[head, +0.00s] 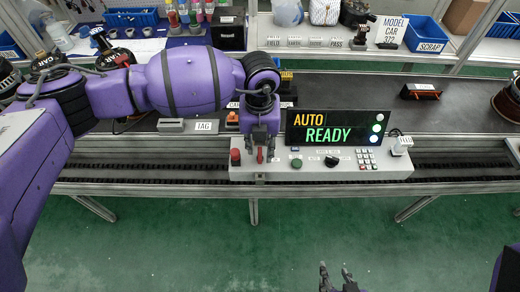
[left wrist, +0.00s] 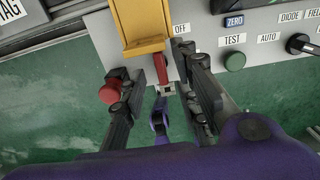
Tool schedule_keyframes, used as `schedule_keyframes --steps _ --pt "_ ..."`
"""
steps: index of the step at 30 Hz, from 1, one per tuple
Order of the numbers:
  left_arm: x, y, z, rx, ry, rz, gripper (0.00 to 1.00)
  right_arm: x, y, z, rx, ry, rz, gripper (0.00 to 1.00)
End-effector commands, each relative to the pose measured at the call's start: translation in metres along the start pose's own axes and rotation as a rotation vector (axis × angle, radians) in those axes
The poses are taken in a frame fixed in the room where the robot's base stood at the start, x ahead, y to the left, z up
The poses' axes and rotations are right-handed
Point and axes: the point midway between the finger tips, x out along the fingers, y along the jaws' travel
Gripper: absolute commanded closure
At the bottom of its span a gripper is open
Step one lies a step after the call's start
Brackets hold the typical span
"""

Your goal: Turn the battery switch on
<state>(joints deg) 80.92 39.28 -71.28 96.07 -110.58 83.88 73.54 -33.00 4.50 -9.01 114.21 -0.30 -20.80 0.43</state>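The battery switch shows as a small red lever (head: 260,155) at the left part of the grey control box (head: 330,173). In the left wrist view the red lever (left wrist: 161,68) lies between my left gripper's fingers, below a yellow part, beside an OFF label (left wrist: 180,28). My left gripper (head: 262,148) points down at the box. Its fingers (left wrist: 165,98) stand apart on both sides of the lever, with gaps visible. Whether a fingertip touches it I cannot tell. My right gripper (head: 337,281) is open and empty at the bottom of the head view.
A red mushroom button (left wrist: 110,92) sits close beside the left finger. A green TEST button (left wrist: 235,61) and a black knob (head: 331,161) are to the right. The display (head: 338,128) reads AUTO READY. A keypad (head: 366,159) is further right.

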Motion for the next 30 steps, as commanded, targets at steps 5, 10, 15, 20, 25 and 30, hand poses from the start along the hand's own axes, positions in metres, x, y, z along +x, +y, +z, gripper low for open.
schedule_keyframes --steps 5,10,15,20,25,30 --pt "0.02 -0.001 0.0 0.0 0.001 -0.001 0.71 0.001 0.0 0.001 -0.001 -0.001 0.0 0.6" --pt "0.026 0.0 0.0 0.0 0.0 -0.001 0.71 0.001 0.0 0.002 -0.001 -0.004 0.0 0.6" --pt "0.025 -0.001 0.0 0.0 0.001 -0.002 0.71 0.001 0.0 0.004 -0.001 -0.006 0.0 0.6" --pt "0.025 -0.001 0.0 0.0 0.001 -0.002 0.91 0.001 0.0 0.004 -0.001 -0.006 0.0 0.6" --pt "0.025 -0.001 0.0 0.0 0.001 -0.002 1.0 0.001 0.0 0.004 -0.001 -0.006 0.0 0.6" --pt "0.025 0.0 0.0 0.005 0.001 -0.002 1.0 0.001 0.0 0.003 -0.001 -0.006 0.0 0.6"
